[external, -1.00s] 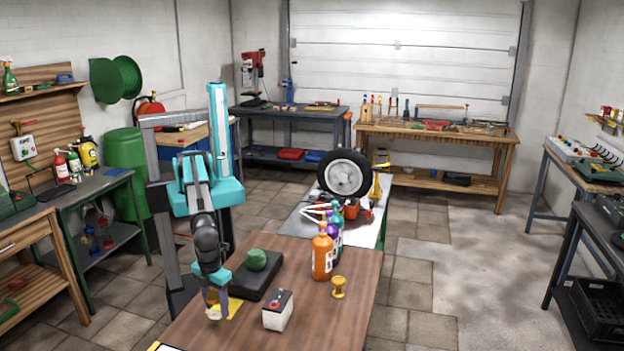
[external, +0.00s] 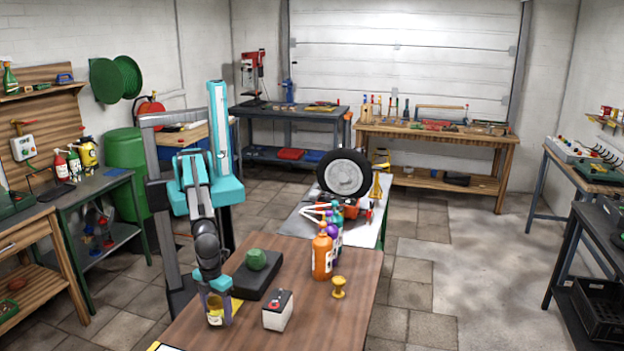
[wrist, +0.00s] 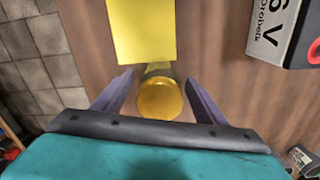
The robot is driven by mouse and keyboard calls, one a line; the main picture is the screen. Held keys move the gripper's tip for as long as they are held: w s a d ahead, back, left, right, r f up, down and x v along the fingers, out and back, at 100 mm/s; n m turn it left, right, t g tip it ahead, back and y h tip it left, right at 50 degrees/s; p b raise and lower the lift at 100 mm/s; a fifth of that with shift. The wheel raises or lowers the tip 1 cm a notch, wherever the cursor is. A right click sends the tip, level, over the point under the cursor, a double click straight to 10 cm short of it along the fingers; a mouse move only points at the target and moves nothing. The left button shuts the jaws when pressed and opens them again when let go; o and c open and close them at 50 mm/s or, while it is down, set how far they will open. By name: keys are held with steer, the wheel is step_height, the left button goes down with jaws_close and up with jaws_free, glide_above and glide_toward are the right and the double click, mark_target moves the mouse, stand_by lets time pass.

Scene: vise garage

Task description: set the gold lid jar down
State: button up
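The gold lid jar (external: 215,314) stands upright on the wooden table near its left edge. In the wrist view its round gold lid (wrist: 160,98) lies between my fingers. My gripper (external: 218,312) points down around the jar and is open, with a gap showing on both sides of the lid in the wrist view (wrist: 160,78). A yellow square (wrist: 140,30) lies flat on the table right beside the jar. I cannot tell whether the jar's base touches its edge. In the external view my gripper hides most of the square.
A white and black battery (external: 278,311) stands to the right of my gripper; it also shows in the wrist view (wrist: 280,30). A green ball-like thing (external: 256,259) sits on a dark block (external: 257,279) behind. Bottles (external: 322,256) and a yellow knob-shaped piece (external: 339,288) stand farther right.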

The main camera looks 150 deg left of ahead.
steer(key=shift+r, duration=0.3)
steer(key=shift+r+b, duration=1.15)
steer(key=shift+r, duration=4.75)
